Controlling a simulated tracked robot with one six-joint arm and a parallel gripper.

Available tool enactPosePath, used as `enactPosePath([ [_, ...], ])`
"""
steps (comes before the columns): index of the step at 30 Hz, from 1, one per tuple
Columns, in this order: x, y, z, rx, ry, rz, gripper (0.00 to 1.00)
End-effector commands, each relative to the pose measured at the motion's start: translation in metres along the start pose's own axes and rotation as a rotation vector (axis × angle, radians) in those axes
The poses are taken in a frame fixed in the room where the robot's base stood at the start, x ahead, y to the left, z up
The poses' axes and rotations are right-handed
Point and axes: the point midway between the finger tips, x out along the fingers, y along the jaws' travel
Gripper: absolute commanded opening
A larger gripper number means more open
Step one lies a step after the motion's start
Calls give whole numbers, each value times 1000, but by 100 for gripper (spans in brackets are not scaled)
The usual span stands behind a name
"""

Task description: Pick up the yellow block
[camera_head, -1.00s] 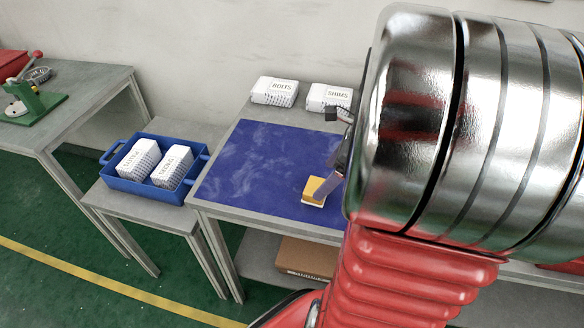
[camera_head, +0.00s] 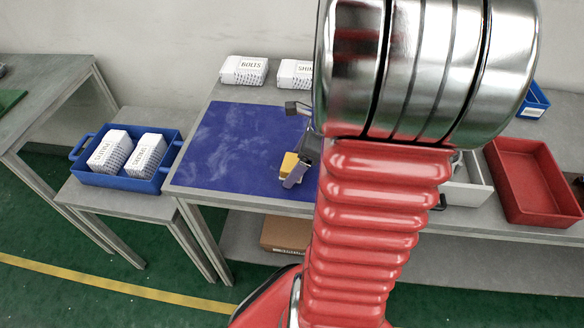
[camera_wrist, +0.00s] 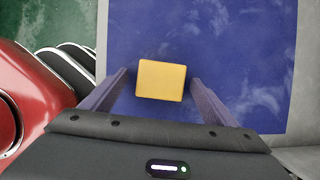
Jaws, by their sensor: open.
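The yellow block (camera_head: 289,165) lies on the blue mat (camera_head: 235,145) near its front edge. The wrist view shows the block (camera_wrist: 161,80) from above as a rounded square on the mat (camera_wrist: 225,45). My gripper (camera_wrist: 160,80) is open, with one finger on each side of the block and a gap of blue mat showing on both sides. In the head view my gripper (camera_head: 296,175) is at the block and partly hides it; my arm covers the area to its right. I cannot tell the fingertips' exact height over the mat.
A box marked BOLTS (camera_head: 244,70) and another white box (camera_head: 295,73) stand behind the mat. A blue crate (camera_head: 125,181) with two white boxes is on the lower table at left. A red tray (camera_head: 533,180) and a white bin (camera_head: 468,185) are at right.

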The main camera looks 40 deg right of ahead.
Motion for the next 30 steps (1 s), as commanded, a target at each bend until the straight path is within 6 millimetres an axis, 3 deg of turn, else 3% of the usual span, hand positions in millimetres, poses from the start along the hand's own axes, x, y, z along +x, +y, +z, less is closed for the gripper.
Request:
enactPosePath([
  [15,0,0,0,0,0,-1,80],
  [30,0,0,0,0,0,-1,46],
])
